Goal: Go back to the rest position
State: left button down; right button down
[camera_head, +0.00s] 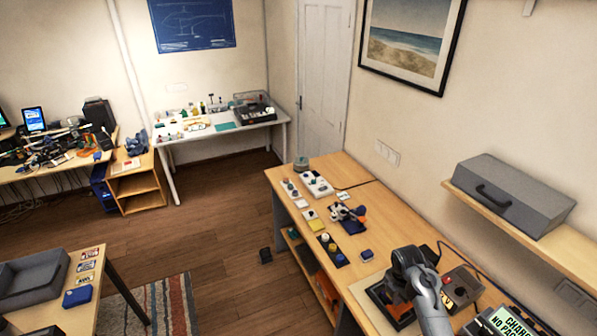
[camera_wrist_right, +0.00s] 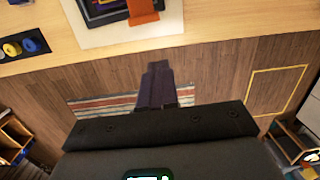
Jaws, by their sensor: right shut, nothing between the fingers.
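My right gripper (camera_wrist_right: 157,78) is shut and empty, its dark fingers side by side in the right wrist view. There it shows against the wooden floor, just off the bench edge. In the head view my right arm comes in at the lower right, over the near end of the long wooden workbench (camera_head: 368,205). The dark right gripper (camera_head: 397,290) is hard to make out there against a dark frame on a pale board. My left gripper is not in view.
The pale board (camera_wrist_right: 88,36) lies near the bench edge with an orange part (camera_wrist_right: 142,10). A grey box with a controls panel (camera_head: 461,287) and a sign (camera_head: 508,322) stand right of the arm. A shelf with a grey case (camera_head: 515,195) hangs above. The floor (camera_head: 210,245) left of the bench is mostly open.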

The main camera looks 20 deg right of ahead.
jog(key=s+a+f+n+g, duration=0.1)
jog(key=s+a+f+g, duration=0.15)
jog(key=s+f, duration=0.85)
jog(key=s+a+h, duration=0.1)
jog(key=s+a, duration=0.9)
jog(key=s, duration=0.2)
jog(key=s+a+r+m+t+y, duration=0.1)
jog(key=s+a+r+m+t, duration=0.25)
jog(key=a+r+m, duration=0.6)
jog(key=w+a+r+m+t+y, duration=0.1)
jog(key=w+a+r+m+t, duration=0.2)
jog(key=a+r+m, duration=0.2)
notch_tip(320, 180, up, 2)
jog(key=m, duration=0.3)
jog(key=shift+w+r, duration=0.25)
jog(key=shift+w, duration=0.15)
